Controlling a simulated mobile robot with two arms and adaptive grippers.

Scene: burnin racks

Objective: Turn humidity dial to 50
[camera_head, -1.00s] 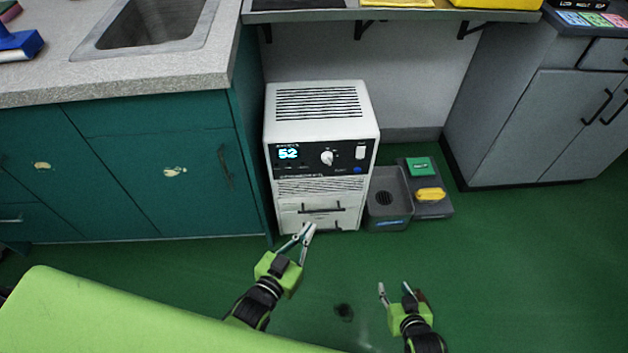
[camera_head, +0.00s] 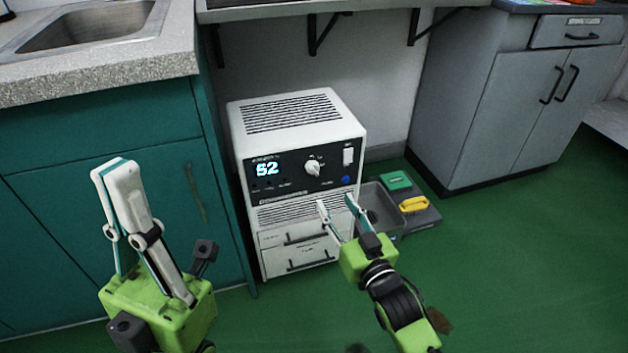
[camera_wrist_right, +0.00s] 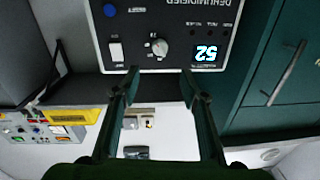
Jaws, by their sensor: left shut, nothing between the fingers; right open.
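The white dehumidifier (camera_head: 290,110) stands on the floor beside the green cabinet. Its black panel carries a round white humidity dial (camera_head: 312,168), and its display (camera_head: 267,169) reads 52. In the right wrist view, upside down, the dial (camera_wrist_right: 160,47) is just past my open right fingertips (camera_wrist_right: 158,72), with the display (camera_wrist_right: 206,53) to its right. My right gripper (camera_head: 336,207) is open and empty, in front of the unit and below the dial. My left gripper (camera_head: 116,165) is shut and empty, raised in front of the green cabinet, well left of the unit.
A white switch (camera_head: 348,156) and a blue button (camera_head: 346,180) sit right of the dial. A grey bin (camera_head: 381,208) and a tray with green and yellow items (camera_head: 414,204) stand at the unit's right. A shelf overhangs it. Open floor lies to the right.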

